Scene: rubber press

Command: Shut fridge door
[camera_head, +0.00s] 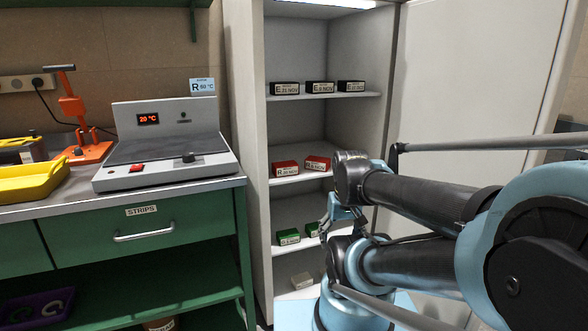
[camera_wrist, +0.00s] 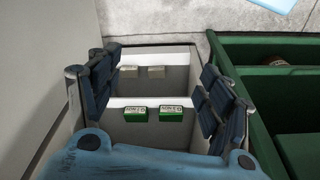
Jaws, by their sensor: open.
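The fridge (camera_head: 245,150) is a tall white cabinet standing open in the head view, with boxes on its lit shelves. Its white door (camera_head: 480,60) stands swung open on the right, partly hidden behind my arm. A pale panel at the left of the wrist view (camera_wrist: 40,60) looks like the door's inner face. My gripper (camera_head: 335,222) is in front of the lower shelves, left of the door. In the wrist view my gripper (camera_wrist: 160,65) has its fingers spread wide with nothing between them. I cannot tell whether it touches the door.
Black-label boxes (camera_head: 320,87), red boxes (camera_head: 286,167) and green boxes (camera_wrist: 136,114) stand on the fridge shelves. A green workbench (camera_head: 150,235) stands close on the left. It carries a hot plate (camera_head: 165,150), an orange press (camera_head: 75,115) and a yellow tray (camera_head: 30,180).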

